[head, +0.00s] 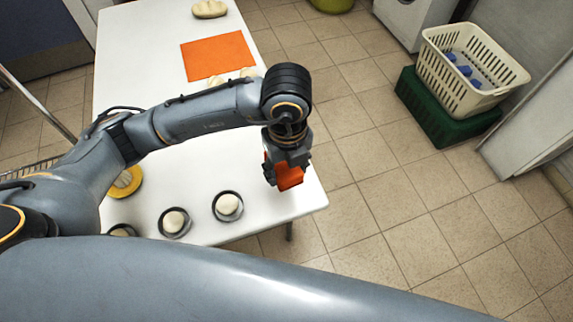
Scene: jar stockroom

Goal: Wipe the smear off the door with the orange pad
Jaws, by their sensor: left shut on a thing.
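My left gripper (287,172) is shut on the orange pad (290,178), over the front right corner of the white table. The pad is partly hidden by the fingers. I see no smear in this view. A pale upright panel (535,105) at the right edge may be a door, but I cannot tell. My right gripper is out of view.
The white table (180,100) bears a flat orange sheet (218,55), pale loaf-like lumps and round dark-rimmed dishes (228,206). A cream basket (470,75) with blue things stands on a green crate (435,115). The tiled floor (400,200) between is clear.

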